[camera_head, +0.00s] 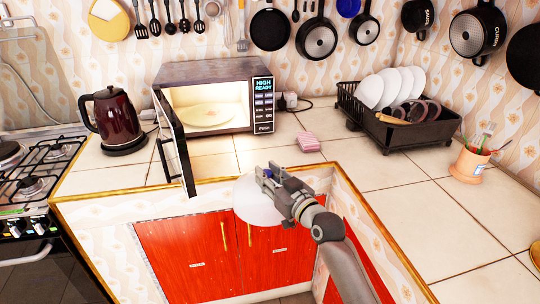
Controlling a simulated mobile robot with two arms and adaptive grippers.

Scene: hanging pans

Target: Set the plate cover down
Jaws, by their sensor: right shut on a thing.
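My right arm comes in from the lower right, and its gripper (268,177) is shut on the plate cover (255,204). The cover is a pale, see-through disc that hangs tilted below the gripper, in front of the counter's front edge and the red cabinet doors. The gripper hides its right part. I cannot tell whether the cover touches the edge. My left gripper is not in view.
The microwave (163,71) stands open with its door (176,150) swung forward; a plate (205,116) is inside. A pink sponge (308,141) lies right of it. A dark kettle (117,118) stands left, a dish rack (372,128) right.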

